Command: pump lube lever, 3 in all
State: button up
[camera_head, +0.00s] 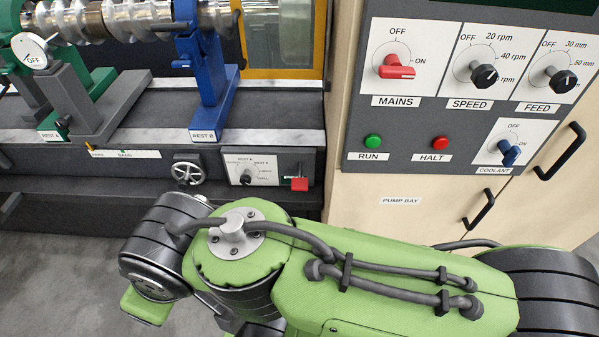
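No label reading "lube" can be made out. A small white plate (257,168) on the front of the machine bed carries a rotary selector (246,179) with small print, including rest names. To its right is a red handle (299,184) on a dark mount, which may be the lube lever; I cannot tell for sure. My green and dark grey arm crosses the lower part of the view, below this plate and apart from it in the picture. My gripper does not show.
A handwheel (188,171) is left of the plate. The blue rest (210,85) stands on the bed above. The control panel (435,125) at right has knobs for mains, speed, feed and coolant. Grey floor shows at lower left.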

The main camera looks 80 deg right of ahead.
aim_at(300, 183)
jog(key=l+z, duration=0.2)
jog(key=z, duration=2.35)
